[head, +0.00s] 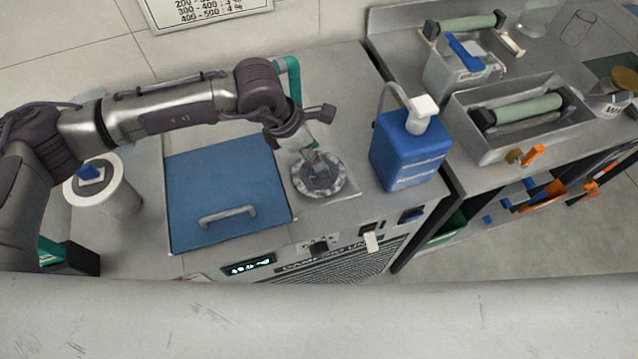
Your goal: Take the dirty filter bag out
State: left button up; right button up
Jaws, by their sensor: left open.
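The dirty filter bag (322,182) appears as a round, mottled grey and white thing set in the grey top of the machine, right of the blue lid. A small grey piece stands up at its back edge, and I cannot tell whether it belongs to the bag. My left gripper (298,128) is open and empty. It is above and behind the bag, apart from it, with its fingers spread. The inside of the bag and whatever holds it below the rim cannot be made out. My right gripper is not in view.
A blue lid (225,180) with a grey handle lies left of the bag. A teal pipe (293,80) rises behind. A blue pump bottle (405,155) stands close on the right. A white cylinder (122,197) stands at left. Metal trays (480,145) with rollers fill the right bench.

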aim_at(319, 183)
pick_arm(q)
notch_tip(319, 183, down, 2)
jog(key=shift+d+f+p, duration=0.1)
jog(key=shift+d+p, duration=0.05)
jog(key=shift+p, duration=0.6)
jog(key=p+x, duration=0.1)
jog(key=x, duration=0.2)
jog(key=shift+f, duration=0.3)
jog(key=c, duration=0.8)
grip_shut()
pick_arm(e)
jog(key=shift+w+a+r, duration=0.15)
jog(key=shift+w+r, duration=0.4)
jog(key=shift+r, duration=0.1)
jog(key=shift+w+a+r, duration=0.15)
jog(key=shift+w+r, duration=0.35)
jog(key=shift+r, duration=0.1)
